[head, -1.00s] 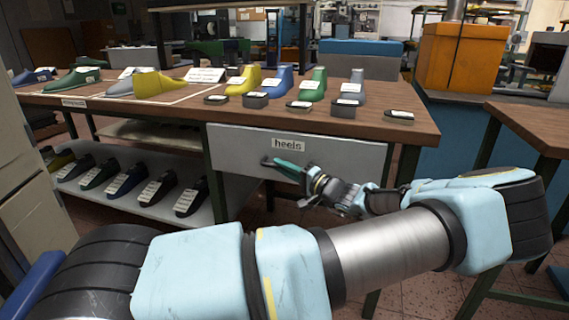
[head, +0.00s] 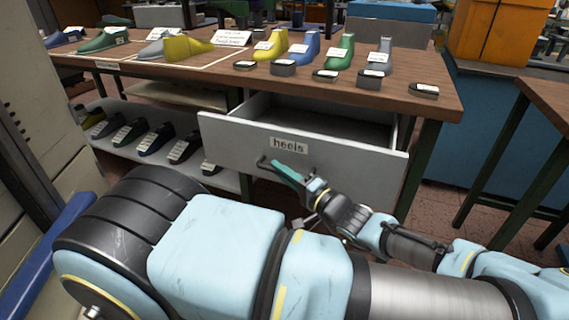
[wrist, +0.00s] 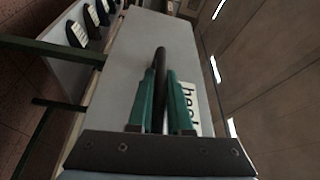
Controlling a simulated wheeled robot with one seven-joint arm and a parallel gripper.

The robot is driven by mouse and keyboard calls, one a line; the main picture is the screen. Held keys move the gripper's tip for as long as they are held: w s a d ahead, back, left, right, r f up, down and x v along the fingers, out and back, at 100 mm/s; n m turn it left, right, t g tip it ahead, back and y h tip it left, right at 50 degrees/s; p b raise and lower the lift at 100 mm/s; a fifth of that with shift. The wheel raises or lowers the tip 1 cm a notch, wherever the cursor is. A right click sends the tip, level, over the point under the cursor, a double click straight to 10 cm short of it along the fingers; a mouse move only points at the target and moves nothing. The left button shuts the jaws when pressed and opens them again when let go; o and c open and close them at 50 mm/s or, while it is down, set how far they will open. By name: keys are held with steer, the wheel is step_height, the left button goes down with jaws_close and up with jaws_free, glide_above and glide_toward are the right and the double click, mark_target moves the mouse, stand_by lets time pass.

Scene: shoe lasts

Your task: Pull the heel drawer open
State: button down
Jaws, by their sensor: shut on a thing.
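The heel drawer (head: 235,137) is a grey drawer with a "heels" label on its front, under the wooden workbench. It stands partly open, and its inside shows as a dark space behind the front; I see nothing lying in the part that shows. Its dark bar handle (head: 263,162) sits below the label. My gripper (head: 285,170), with green fingers, is shut on this handle. In the wrist view the green fingers (wrist: 160,95) lie on both sides of the dark handle (wrist: 160,62), and the label is partly hidden behind one finger.
The workbench top (head: 400,72) carries several coloured shoe lasts and dark heel pieces. A lower shelf (head: 222,178) to the left holds several dark lasts. Another table (head: 545,95) stands at the right. The floor between the two tables is clear.

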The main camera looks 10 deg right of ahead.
steer(key=shift+s+a, duration=0.1)
steer(key=shift+s, duration=0.1)
steer(key=c, duration=0.8)
jaws_free()
steer(key=shift+c, duration=0.2)
steer(key=b+v, duration=0.1)
steer(key=v, duration=0.9)
steer(key=shift+s+d, duration=0.3)
